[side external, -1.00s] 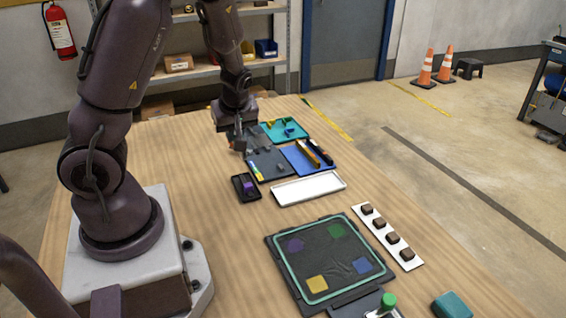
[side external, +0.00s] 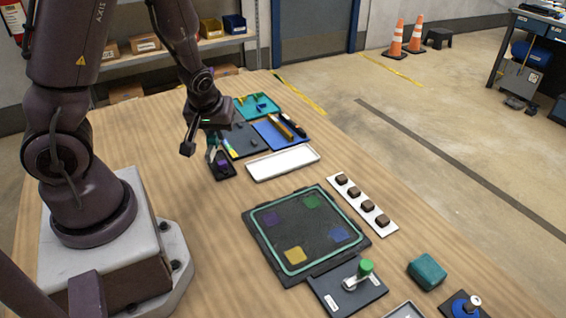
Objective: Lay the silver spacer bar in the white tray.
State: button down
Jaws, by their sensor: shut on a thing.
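The white tray (side external: 262,173) lies on the wooden table right of my gripper, and it looks empty. My gripper (side external: 216,157) points down at a small black holder (side external: 224,174) just left of the tray. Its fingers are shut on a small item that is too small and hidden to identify. A purple piece (side external: 223,162) shows in the holder at the fingertips; I cannot tell whether it is the gripped item. I cannot make out the silver spacer bar.
Dark, blue (side external: 270,134) and teal (side external: 243,112) trays with tools lie behind the white tray. In front are a black board with a teal border (side external: 290,274), a white strip with several brown blocks (side external: 366,218) and a teal block (side external: 427,271). The left tabletop is clear.

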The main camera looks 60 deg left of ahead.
jog(key=w+d+r+m+t+h, duration=0.25)
jog(key=d+m, duration=0.35)
jog(key=m, duration=0.3)
jog(key=m+h, duration=0.1)
jog(key=m, duration=0.1)
send_over(290, 160)
jog(key=s, duration=0.2)
jog(key=shift+g, duration=0.35)
notch_tip(290, 160, down, 10)
jog(key=shift+d+r, duration=0.1)
jog(key=shift+d, duration=0.05)
jog(key=shift+w+f, duration=0.2)
jog(key=shift+f, duration=0.1)
jog(key=shift+w+f, duration=0.1)
jog(key=shift+f, duration=1.55)
jog(key=c, duration=1.2)
grip_release()
jog(key=shift+f, duration=0.1)
jog(key=shift+o, duration=0.2)
